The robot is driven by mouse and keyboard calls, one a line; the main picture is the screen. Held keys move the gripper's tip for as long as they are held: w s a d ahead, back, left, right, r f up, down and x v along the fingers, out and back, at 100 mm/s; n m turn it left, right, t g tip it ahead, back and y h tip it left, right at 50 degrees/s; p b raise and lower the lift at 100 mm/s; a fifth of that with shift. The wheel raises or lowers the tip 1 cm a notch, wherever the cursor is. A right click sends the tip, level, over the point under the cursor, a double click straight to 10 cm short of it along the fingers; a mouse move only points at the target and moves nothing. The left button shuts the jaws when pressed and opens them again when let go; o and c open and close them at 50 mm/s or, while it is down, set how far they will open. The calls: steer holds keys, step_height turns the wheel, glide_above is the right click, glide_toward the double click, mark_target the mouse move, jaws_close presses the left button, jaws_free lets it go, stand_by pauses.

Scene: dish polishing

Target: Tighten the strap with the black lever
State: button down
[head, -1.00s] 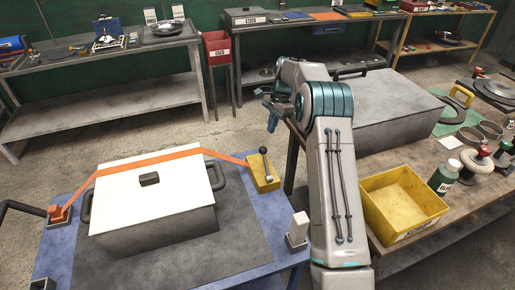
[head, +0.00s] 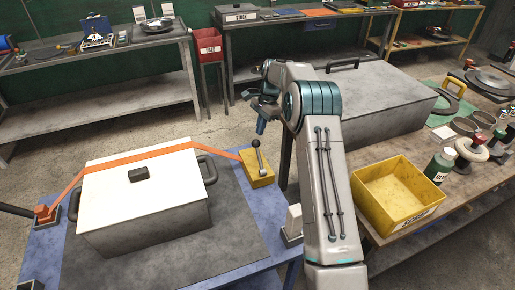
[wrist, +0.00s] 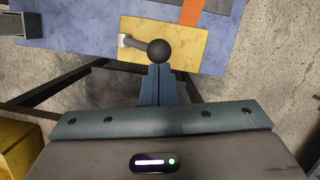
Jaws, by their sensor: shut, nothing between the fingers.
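The black lever, a rod with a round black knob (head: 255,143), stands on a yellow block (head: 262,182) at the right side of the blue table. The orange strap (head: 140,158) runs from that block over the white-topped box (head: 105,200) to an orange fitting (head: 43,213) at left. My gripper (head: 261,127) is shut and empty, pointing down just above the knob in the head view. In the wrist view, its closed fingertips (wrist: 157,70) lie just below the black knob (wrist: 160,51) in the picture; I cannot tell whether they touch. The lever's pale pivot end (wrist: 123,40) shows over the yellow block.
A wooden bench at right holds an open yellow bin (head: 395,195), a large grey box (head: 380,105) and a green bottle (head: 440,163). A white block (head: 294,222) stands at the blue table's right edge. A red bin (head: 206,47) stands behind.

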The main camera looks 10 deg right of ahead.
mark_target(259, 156)
steer(key=shift+b+x, duration=1.1)
steer(key=shift+x, duration=0.65)
